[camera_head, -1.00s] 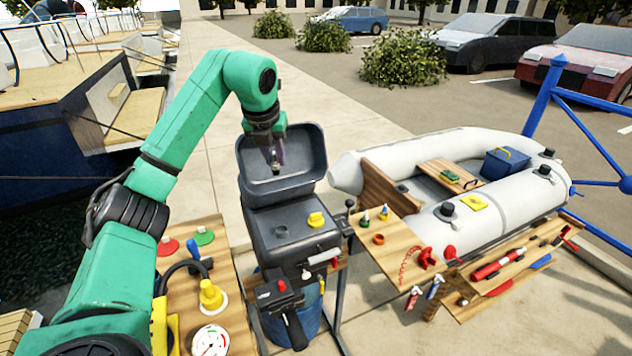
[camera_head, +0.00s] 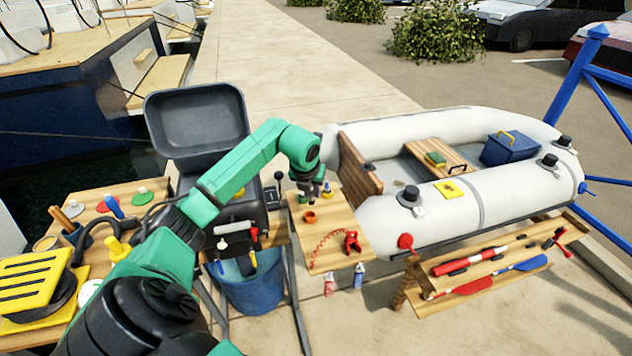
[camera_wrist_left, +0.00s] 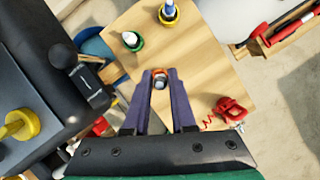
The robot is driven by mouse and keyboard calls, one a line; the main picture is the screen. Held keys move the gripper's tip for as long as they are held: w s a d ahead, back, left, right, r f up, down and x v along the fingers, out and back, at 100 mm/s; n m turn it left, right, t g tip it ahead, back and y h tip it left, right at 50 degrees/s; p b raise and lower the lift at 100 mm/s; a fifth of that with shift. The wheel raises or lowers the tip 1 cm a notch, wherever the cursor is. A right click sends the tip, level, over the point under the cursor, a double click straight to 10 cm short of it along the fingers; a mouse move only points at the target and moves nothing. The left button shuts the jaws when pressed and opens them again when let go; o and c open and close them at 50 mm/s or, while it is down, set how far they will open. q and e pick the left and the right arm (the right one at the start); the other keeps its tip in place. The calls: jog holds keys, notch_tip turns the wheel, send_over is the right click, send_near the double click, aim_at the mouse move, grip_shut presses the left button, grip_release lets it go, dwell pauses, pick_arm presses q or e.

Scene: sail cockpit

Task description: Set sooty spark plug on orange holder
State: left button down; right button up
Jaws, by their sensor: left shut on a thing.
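My left gripper (camera_head: 309,199) is over the wooden side table, shut on the sooty spark plug (camera_wrist_left: 160,84). In the left wrist view, the plug's grey end shows between the two purple fingers (camera_wrist_left: 160,76). The orange holder (camera_head: 309,217) stands on the table just below the gripper in the head view. In the left wrist view, the orange holder (camera_wrist_left: 158,70) shows partly behind the plug and fingertips, roughly in line with them. Whether the plug touches the holder cannot be told. My right gripper is not in view.
The dark outboard engine stands left, the grey dinghy (camera_head: 470,200) right.

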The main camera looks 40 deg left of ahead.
pick_arm(q)
jog(key=shift+s+a+f+b, duration=0.25)
jog(key=shift+f+b, duration=0.15)
jog(key=shift+f, duration=0.25)
jog(key=shift+s+a+f+b, duration=0.2)
jog(key=shift+f+b, duration=0.2)
jog(key=shift+f, duration=0.2)
jog(key=shift+w+d+f+b, duration=0.15)
jog(key=shift+f+b, duration=0.25)
jog(key=shift+f, duration=0.2)
jog(key=shift+w+d+f+b, duration=0.1)
jog(key=shift+f+b, duration=0.25)
jog(key=shift+f, duration=0.45)
jog(key=shift+a, duration=0.1)
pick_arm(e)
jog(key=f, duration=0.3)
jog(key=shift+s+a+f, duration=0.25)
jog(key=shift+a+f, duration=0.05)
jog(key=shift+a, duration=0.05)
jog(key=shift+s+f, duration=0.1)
pick_arm(q)
jog(key=shift+f+b, duration=0.55)
jog(key=shift+b, duration=0.15)
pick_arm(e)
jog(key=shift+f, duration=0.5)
